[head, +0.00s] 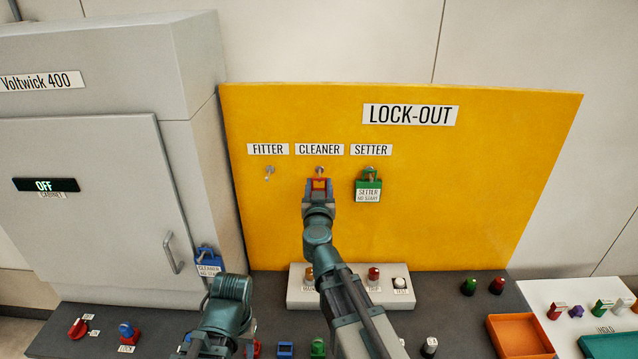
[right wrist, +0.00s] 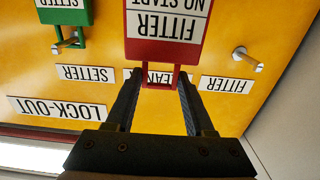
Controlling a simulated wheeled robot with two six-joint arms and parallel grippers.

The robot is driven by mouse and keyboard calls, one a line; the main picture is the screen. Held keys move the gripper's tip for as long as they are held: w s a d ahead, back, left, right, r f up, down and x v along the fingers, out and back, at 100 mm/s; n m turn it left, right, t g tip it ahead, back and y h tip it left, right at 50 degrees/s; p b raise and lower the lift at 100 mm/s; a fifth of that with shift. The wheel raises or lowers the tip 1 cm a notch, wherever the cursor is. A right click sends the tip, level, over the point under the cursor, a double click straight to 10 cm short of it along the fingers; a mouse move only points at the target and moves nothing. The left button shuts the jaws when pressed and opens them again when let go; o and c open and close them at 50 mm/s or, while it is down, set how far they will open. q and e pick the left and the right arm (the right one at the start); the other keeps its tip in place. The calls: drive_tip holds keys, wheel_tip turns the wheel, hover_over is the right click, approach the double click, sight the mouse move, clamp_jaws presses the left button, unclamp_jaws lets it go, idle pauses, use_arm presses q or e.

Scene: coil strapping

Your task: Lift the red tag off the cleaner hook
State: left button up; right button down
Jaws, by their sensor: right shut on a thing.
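The red tag (right wrist: 165,48), with a white label reading FITTER NO START, shows upside down in the right wrist view. My right gripper (right wrist: 160,82) is shut on it, with one finger on each side of its narrow loop end. In the head view my right gripper (head: 319,187) is at the board just under the cleaner hook (head: 319,170), and only a little of the red tag shows there. I cannot tell whether the tag's loop still hangs on the hook. A teal part of my left arm shows low on the left, without its fingers.
The fitter hook (head: 269,172) is bare. A green setter lock (head: 368,187) hangs on the right hook of the yellow board (head: 480,180). A blue cleaner tag (head: 209,264) hangs by the grey cabinet (head: 85,200). An orange tray (head: 520,337) and small parts occupy the bench.

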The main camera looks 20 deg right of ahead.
drive_tip(key=v, duration=0.4)
drive_tip(key=shift+s, duration=0.1)
drive_tip(key=shift+f, duration=0.1)
idle(0.3)
wheel_tip(320, 180, down, 16)
drive_tip(key=b, duration=1.5)
drive_tip(key=shift+b, duration=0.4)
